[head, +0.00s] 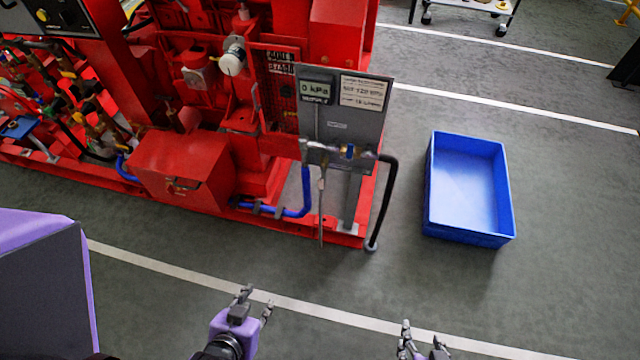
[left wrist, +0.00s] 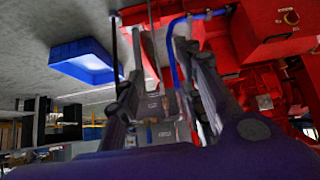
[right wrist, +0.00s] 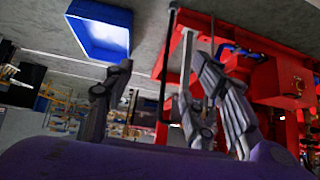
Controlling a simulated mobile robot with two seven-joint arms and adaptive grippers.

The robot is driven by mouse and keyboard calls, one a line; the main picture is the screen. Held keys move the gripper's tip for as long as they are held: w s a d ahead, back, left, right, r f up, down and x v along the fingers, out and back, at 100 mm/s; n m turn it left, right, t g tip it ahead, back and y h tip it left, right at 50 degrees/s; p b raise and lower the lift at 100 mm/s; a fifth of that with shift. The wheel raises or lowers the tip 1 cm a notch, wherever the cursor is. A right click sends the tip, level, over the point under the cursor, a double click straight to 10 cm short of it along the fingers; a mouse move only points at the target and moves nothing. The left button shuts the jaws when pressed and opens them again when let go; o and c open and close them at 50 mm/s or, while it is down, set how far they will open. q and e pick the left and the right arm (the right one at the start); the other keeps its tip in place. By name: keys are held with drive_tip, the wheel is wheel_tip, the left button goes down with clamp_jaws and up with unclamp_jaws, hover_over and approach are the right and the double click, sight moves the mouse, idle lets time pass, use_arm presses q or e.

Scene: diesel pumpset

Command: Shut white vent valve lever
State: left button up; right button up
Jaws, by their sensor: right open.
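A grey panel (head: 372,122) with a 0 kPa display stands at the end of the red pumpset. Under the display a horizontal valve pipe (head: 335,150) carries a small blue part (head: 348,152). A thin pale vertical piece (head: 322,205) hangs below the pipe's left part; I cannot tell whether it is the white vent lever or a tube. The lever's position is unclear. My left gripper (head: 257,300) is open and empty, low in the head view, well in front of the panel. My right gripper (head: 422,337) is open and empty, further right, touching nothing.
A blue crate (head: 468,190) sits on the floor right of the panel. A black hose (head: 384,205) drops from the valve pipe to the floor; a blue hose (head: 304,195) runs along the red base (head: 340,235). The floor between grippers and pumpset is clear.

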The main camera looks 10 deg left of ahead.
drive_tip(key=shift+w, duration=0.25)
